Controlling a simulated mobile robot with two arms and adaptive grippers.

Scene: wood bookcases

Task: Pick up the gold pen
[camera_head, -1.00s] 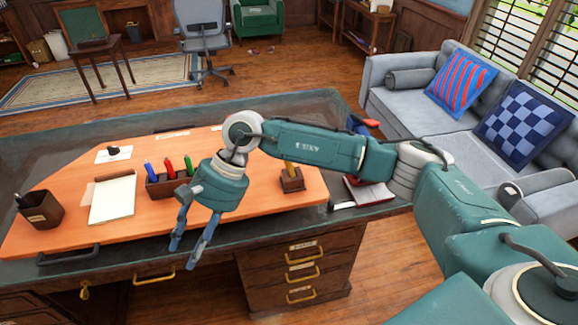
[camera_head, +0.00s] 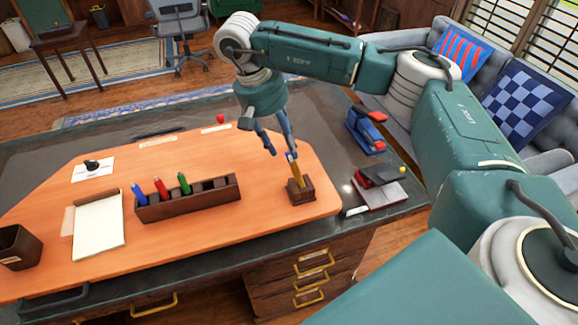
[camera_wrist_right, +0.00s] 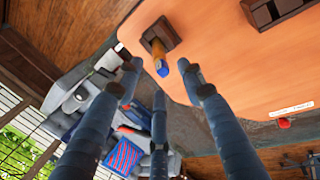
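The gold pen (camera_head: 297,172) stands upright in a small dark wooden holder (camera_head: 301,190) on the orange desk mat, its blue end up. In the wrist view the pen (camera_wrist_right: 158,52) points out of the holder (camera_wrist_right: 163,34) toward my fingers. My right gripper (camera_head: 282,155) is open, its fingers pointing down at the top of the pen. In the wrist view the spread fingers of the right gripper (camera_wrist_right: 158,78) have nothing between them, and the pen tip lies just beyond them. Whether a finger touches the pen is unclear. My left gripper is not in view.
A wooden rack (camera_head: 190,200) with blue, red and green pens stands left of the holder. A notepad (camera_head: 99,224) and a dark cup (camera_head: 18,246) are farther left.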

